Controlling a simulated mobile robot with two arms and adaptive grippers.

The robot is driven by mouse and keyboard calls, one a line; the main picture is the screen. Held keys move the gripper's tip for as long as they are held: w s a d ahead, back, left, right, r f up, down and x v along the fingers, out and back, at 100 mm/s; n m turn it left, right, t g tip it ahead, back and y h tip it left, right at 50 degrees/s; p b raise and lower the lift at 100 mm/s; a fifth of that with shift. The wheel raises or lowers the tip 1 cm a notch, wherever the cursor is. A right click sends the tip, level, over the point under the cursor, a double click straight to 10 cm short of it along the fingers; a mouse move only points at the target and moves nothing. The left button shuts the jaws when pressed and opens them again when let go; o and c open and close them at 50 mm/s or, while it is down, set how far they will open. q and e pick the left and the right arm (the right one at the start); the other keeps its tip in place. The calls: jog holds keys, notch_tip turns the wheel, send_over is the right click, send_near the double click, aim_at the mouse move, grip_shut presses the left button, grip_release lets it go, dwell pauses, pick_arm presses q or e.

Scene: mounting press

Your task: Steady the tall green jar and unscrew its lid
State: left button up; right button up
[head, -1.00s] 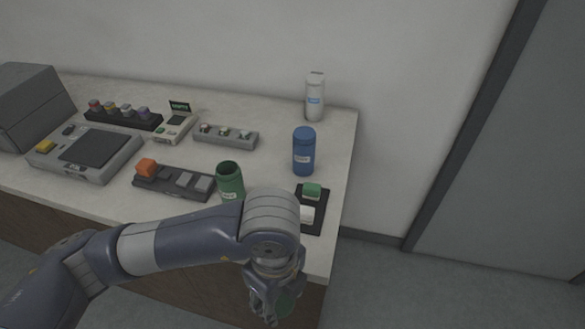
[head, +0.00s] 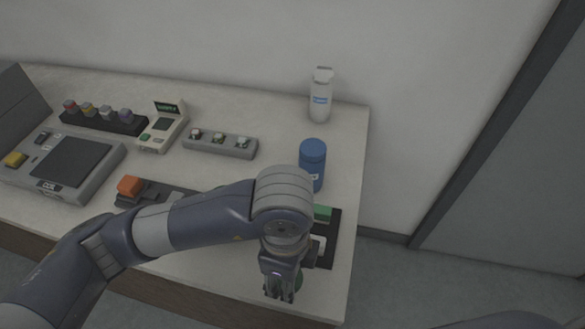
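My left gripper (head: 280,286) points down near the front right of the counter, at the end of the arm crossing from the left. A green piece (head: 298,281), which looks like the jar's lid, shows at its fingers, mostly covered by them. The fingers appear shut on it. The tall green jar is hidden behind my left arm now; a second ago it stood upright on the counter with its mouth open and no lid on it. My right gripper is not in view.
A blue jar (head: 312,159) and a white bottle (head: 320,97) stand at the right. A black tray (head: 331,253) with a green block (head: 322,213) lies beside my gripper. The press base (head: 94,188), a knob rack (head: 86,124) and an orange-buttoned strip (head: 148,194) fill the left.

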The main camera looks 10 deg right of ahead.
pick_arm(q)
jog(key=w+p, duration=0.1)
jog(key=w, duration=0.4)
jog(key=w+p, duration=0.1)
jog(key=w, duration=0.4)
jog(key=w+a+f+p, duration=0.1)
jog(key=w, duration=0.4)
jog(key=shift+w+f, duration=0.35)
notch_tip(320, 180, down, 2)
jog(key=shift+f+p, duration=0.25)
jog(key=shift+p, duration=0.4)
jog(key=shift+f, duration=0.3)
jog(key=shift+f, duration=0.2)
jog(key=o, duration=1.1)
jog(key=shift+o, duration=0.2)
